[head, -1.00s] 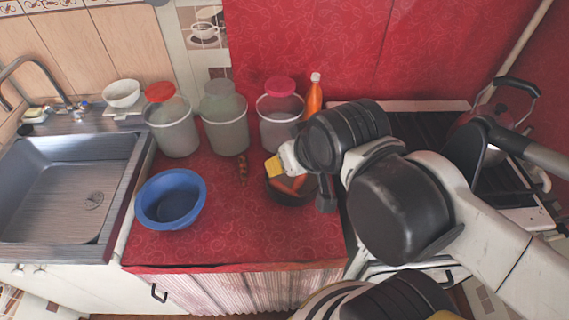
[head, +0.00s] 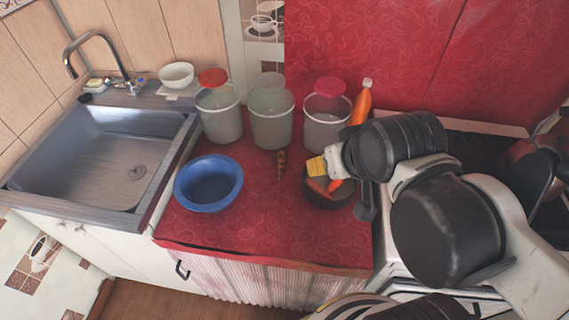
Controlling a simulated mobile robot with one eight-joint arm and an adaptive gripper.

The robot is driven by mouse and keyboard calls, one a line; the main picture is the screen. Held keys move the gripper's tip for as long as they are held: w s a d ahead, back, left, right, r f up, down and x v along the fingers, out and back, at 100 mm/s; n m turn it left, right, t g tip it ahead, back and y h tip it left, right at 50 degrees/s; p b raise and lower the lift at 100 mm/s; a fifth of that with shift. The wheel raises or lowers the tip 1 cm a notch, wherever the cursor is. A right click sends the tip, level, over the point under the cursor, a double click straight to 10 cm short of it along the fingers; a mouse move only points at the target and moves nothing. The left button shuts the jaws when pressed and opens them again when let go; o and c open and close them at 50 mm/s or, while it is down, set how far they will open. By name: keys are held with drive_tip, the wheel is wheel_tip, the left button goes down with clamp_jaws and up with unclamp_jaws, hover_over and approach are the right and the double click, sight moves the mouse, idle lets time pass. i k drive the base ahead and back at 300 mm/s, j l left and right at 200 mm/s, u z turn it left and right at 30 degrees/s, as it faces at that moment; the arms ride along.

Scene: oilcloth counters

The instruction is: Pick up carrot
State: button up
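A dark round bowl (head: 323,201) on the red counter holds orange carrot-like pieces (head: 319,187). My gripper (head: 342,187) is over the bowl, pointing down. Its yellow-padded finger is at the bowl's far left side and a dark finger is at its right, with a gap between them. It looks open, and I see nothing held in it. The arm hides part of the bowl's back and right side. A thin brownish-orange thing (head: 281,164), perhaps another carrot, lies on the counter left of the bowl.
A blue bowl (head: 208,184) stands at the left of the counter. Three lidded containers (head: 271,120) and an orange bottle (head: 361,104) line the back. A sink (head: 105,160) is at the left and a stove at the right. The counter's front is clear.

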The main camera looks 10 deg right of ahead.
sight(282, 155)
drive_tip(key=i+j+u, duration=0.2)
drive_tip(key=j, duration=0.2)
drive_tip(key=j+u, duration=0.2)
drive_tip(key=j, duration=0.2)
drive_tip(key=i+j+u, duration=0.2)
drive_tip(key=i+j, duration=0.05)
drive_tip(key=j, duration=0.15)
